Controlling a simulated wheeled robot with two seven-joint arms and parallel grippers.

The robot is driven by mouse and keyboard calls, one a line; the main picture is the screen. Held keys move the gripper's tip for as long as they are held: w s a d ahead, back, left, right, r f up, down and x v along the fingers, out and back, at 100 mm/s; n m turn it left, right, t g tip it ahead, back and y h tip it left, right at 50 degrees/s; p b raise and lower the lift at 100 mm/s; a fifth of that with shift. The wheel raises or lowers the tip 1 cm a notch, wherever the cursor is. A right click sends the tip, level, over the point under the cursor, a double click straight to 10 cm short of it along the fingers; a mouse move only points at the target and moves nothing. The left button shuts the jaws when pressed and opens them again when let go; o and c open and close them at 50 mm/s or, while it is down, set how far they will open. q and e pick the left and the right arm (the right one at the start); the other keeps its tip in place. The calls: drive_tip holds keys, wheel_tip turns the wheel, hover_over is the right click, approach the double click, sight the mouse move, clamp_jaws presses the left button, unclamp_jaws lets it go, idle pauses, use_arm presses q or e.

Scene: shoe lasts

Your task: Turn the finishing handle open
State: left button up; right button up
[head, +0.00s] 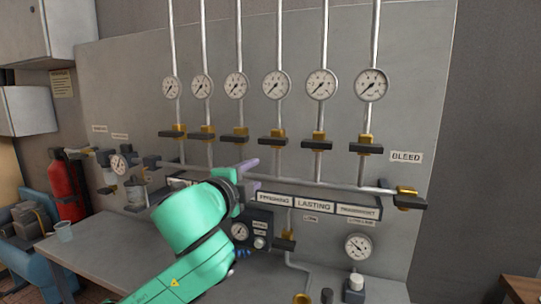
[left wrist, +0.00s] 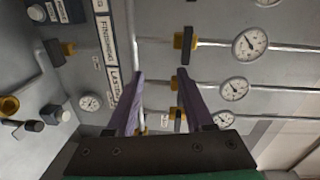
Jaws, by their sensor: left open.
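The handle that seems to belong to the FINISHING label (head: 276,200) is a dark bar (head: 272,141) on a brass valve, fourth from the left in the upper row. It lies crosswise to its vertical pipe. In the left wrist view, this handle (left wrist: 187,43) shows just past the fingertips, untouched. My left gripper (head: 252,175) is open and empty, below and left of the handle in the head view. Its purple fingers (left wrist: 160,75) stand apart in the left wrist view. My left forearm and wrist hide part of the panel's lower left. My right gripper is not in view.
Several similar handles flank it, including the one above LASTING (head: 317,145). A horizontal pipe runs below them to the BLEED valve (head: 406,197). A gauge box (head: 258,230) and lower valve (head: 286,240) are close to my left arm. The grey bench (head: 110,255) is mostly clear at left.

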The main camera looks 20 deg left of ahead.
sight(271, 143)
use_arm(q)
wheel_tip(271, 143, up, 4)
drive_tip(key=r+m+t, duration=0.1)
drive_tip(key=w+p, duration=0.2)
drive_tip(key=w, duration=0.4)
drive_tip(key=w+p, duration=0.3)
drive_tip(key=w, duration=0.3)
drive_tip(key=shift+w+d+f, duration=0.15)
drive_tip(key=shift+w+d, duration=0.05)
drive_tip(key=shift+w, duration=0.2)
drive_tip(key=shift+w+f+p, duration=0.2)
drive_tip(key=shift+w+p, duration=0.15)
drive_tip(key=shift+w, duration=0.2)
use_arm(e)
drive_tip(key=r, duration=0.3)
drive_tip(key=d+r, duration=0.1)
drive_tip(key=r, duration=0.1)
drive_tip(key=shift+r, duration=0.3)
use_arm(q)
clamp_jaws()
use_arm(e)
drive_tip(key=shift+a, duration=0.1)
